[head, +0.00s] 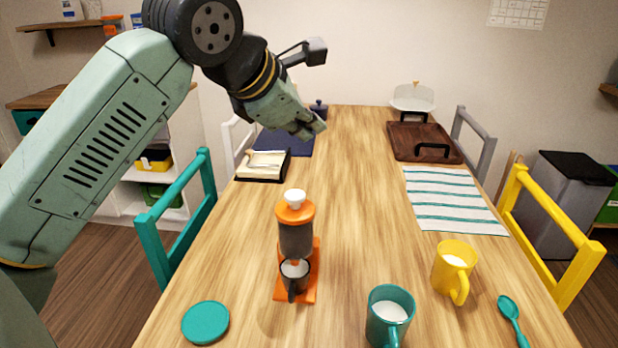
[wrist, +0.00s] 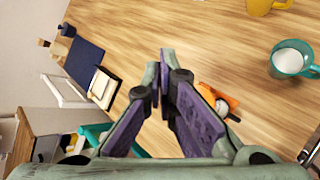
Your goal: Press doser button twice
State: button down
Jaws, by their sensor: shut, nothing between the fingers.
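The orange doser (head: 296,238) stands upright on the wooden table, with a grey cylinder and a white knob (head: 295,197) on top. A dark portafilter-like cup (head: 294,270) with a pale content sits at its base. My gripper (head: 316,129) is shut and empty, in the air above and beyond the doser in the head view, apart from it. In the wrist view my gripper (wrist: 163,62) has its fingertips together. The doser (wrist: 232,101) shows there to the right of the fingers, partly hidden by one finger, and its button cannot be made out.
A teal mug (head: 389,315), a yellow mug (head: 453,268) and a teal spoon (head: 511,320) are to the right. A teal lid (head: 205,322) lies at front left. A striped cloth (head: 450,200) and a dark tray (head: 408,141) lie farther back. The table's middle is clear.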

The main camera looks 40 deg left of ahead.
aim_at(298, 196)
jog(key=shift+s+a+f+g+y, duration=0.1)
jog(key=shift+a+f+g+y, duration=0.1)
jog(key=shift+a, duration=0.3)
jog(key=shift+a+f+g+y, duration=0.1)
jog(key=shift+a+f+y, duration=0.1)
jog(key=shift+a, duration=0.25)
notch_tip(298, 196, down, 9)
jog(key=b, duration=0.6)
jog(key=shift+r, duration=0.15)
jog(key=shift+b, duration=0.4)
dwell(0.4)
jog(key=shift+f+b, duration=0.4)
jog(key=shift+f, duration=0.05)
